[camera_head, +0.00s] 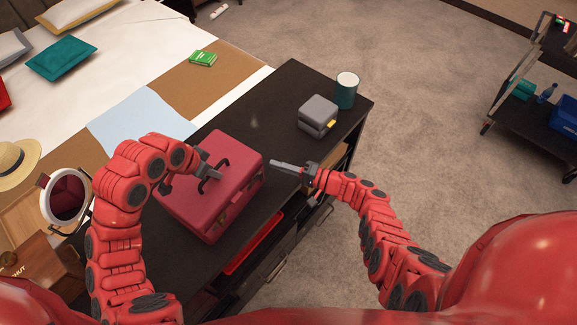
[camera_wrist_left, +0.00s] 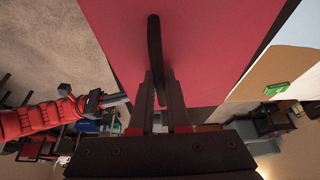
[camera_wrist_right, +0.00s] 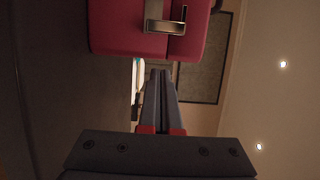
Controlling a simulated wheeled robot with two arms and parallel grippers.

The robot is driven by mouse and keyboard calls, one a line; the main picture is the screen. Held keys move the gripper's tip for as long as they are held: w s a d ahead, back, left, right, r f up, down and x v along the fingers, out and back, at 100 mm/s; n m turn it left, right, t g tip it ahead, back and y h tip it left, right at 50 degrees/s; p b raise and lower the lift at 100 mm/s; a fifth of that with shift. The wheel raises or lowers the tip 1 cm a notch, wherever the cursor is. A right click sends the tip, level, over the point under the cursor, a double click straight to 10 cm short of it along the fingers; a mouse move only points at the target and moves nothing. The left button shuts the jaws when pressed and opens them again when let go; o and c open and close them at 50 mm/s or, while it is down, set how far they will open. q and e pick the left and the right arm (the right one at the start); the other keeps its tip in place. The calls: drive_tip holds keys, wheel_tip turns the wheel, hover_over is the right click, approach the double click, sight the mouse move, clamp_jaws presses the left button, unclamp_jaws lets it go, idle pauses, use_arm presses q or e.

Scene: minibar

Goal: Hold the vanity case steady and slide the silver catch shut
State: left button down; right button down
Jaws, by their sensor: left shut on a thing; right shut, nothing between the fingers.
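The red vanity case (camera_head: 225,155) lies on the dark bench, its lid side up with a dark handle (camera_head: 222,164) on top. In the left wrist view the case (camera_wrist_left: 200,40) fills the upper middle. My left gripper (camera_head: 207,178) is shut on the handle (camera_wrist_left: 154,45). In the right wrist view the silver catch (camera_wrist_right: 165,20) sits on the case's side (camera_wrist_right: 115,28), across the seam; whether it is latched is hard to tell. My right gripper (camera_head: 274,163) is shut and empty, just right of the case and apart from it. It also shows in the right wrist view (camera_wrist_right: 162,75).
On the dark bench (camera_head: 290,90) stand a grey box (camera_head: 318,112) and a teal cup (camera_head: 346,90), beyond my right gripper. A round mirror (camera_head: 67,195) and a straw hat (camera_head: 18,162) are at the left. A bed lies behind.

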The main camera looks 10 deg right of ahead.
sight(261, 178)
drive_tip(key=shift+s+a, duration=1.1)
drive_tip(key=shift+s, duration=0.2)
drive_tip(key=shift+s+a, duration=1)
drive_tip(key=shift+s, duration=0.15)
drive_tip(key=shift+w+d, duration=1.35)
drive_tip(key=shift+w, duration=0.2)
drive_tip(key=v, duration=1)
